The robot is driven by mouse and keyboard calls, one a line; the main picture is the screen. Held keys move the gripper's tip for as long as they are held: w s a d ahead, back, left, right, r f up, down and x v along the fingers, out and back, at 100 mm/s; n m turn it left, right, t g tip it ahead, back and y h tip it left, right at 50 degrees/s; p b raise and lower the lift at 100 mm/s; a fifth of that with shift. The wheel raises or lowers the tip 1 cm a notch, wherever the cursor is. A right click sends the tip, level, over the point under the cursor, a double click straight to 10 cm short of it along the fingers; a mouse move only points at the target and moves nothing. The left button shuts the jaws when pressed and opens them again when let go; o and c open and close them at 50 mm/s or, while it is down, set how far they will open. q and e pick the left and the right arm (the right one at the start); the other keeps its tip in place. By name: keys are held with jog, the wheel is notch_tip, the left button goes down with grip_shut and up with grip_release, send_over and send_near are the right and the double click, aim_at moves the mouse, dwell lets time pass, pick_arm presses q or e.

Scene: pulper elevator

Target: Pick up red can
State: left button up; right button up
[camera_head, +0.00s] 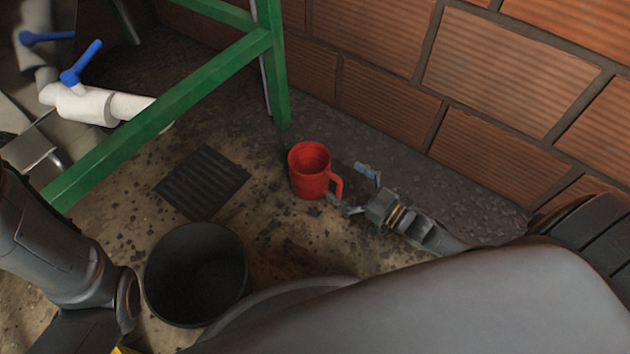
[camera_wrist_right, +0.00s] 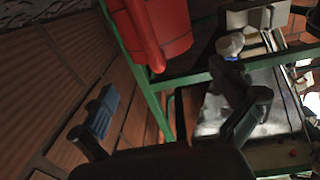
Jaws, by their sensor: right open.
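The red can (camera_head: 311,172) looks like an open-topped mug with a handle on its right side. It appears upright on the dirty floor near the brick wall. It also shows in the right wrist view (camera_wrist_right: 158,28), cut off by the top edge. My right gripper (camera_head: 352,190) is open, just right of the can on its handle side. Its two fingers show apart in the right wrist view (camera_wrist_right: 165,88), with nothing between them. Whether a finger touches the handle is unclear. My left arm comes in at the left, but its gripper is not visible.
A green metal frame (camera_head: 170,105) stands behind and left of the can. A black bucket (camera_head: 160,288) is at lower left, and a dark floor grate (camera_head: 202,182) lies left of the can. A brick wall (camera_head: 500,70) rises behind. White pipes with blue valve handles (camera_head: 80,65) are at upper left.

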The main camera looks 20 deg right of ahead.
aim_at(326, 171)
jog(key=shift+w+a, duration=0.35)
jog(key=shift+w, duration=0.25)
jog(key=shift+w+a+f+b, duration=0.15)
jog(key=shift+w+b, duration=0.1)
jog(key=shift+b, duration=0.35)
jog(key=b+x, duration=0.1)
jog(key=x, duration=0.1)
jog(key=b+x, duration=0.2)
jog(key=shift+a+f, duration=0.1)
jog(key=shift+f, duration=0.15)
jog(key=shift+w+b, duration=0.15)
jog(key=shift+b, duration=0.15)
jog(key=shift+a+r, duration=0.1)
jog(key=shift+r, duration=0.05)
grip_shut()
